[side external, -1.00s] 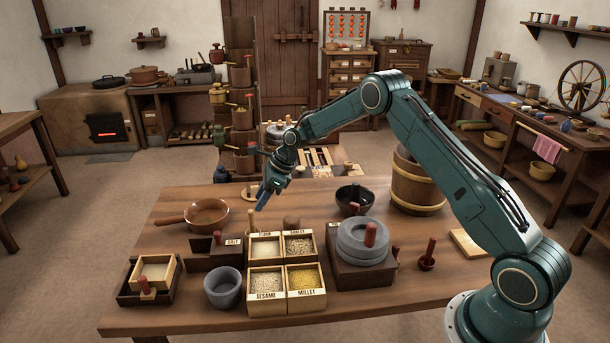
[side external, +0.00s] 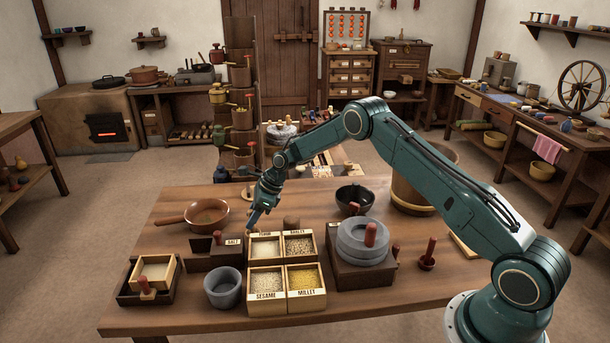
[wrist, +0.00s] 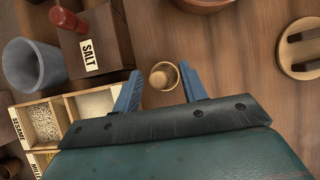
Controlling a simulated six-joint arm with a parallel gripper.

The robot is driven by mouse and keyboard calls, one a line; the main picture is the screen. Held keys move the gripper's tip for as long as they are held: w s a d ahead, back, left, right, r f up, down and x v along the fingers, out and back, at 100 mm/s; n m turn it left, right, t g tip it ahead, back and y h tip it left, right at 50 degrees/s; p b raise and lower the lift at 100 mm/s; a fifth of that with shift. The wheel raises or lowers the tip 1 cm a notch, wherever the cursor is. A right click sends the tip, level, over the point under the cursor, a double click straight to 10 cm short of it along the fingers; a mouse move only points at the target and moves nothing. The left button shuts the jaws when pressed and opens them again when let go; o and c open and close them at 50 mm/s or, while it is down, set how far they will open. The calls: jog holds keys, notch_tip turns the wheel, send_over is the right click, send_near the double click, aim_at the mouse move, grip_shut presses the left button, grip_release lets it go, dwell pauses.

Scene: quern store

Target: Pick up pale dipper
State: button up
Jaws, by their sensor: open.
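The pale dipper (wrist: 163,76) is a small light-wood cup seen from above in the wrist view, standing on the table. My gripper (wrist: 160,68) is open, with one blue finger on each side of the cup and a visible gap to each. In the side external view, my gripper (side external: 254,222) points down just behind the grain box. There the dipper (side external: 259,240) shows only in part, mostly hidden by my gripper and the box. I cannot tell how far the fingertips are above the table.
The four-part grain box (side external: 286,309) stands close in front. The dark salt box (side external: 205,262), grey mortar (side external: 223,288) and brown pan (side external: 190,215) lie to the left. A grey quern (side external: 360,250) and dark bowl (side external: 354,197) stand right. A round wooden stand (wrist: 286,62) is nearby.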

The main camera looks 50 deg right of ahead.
jog(key=shift+x, duration=1.45)
grip_shut()
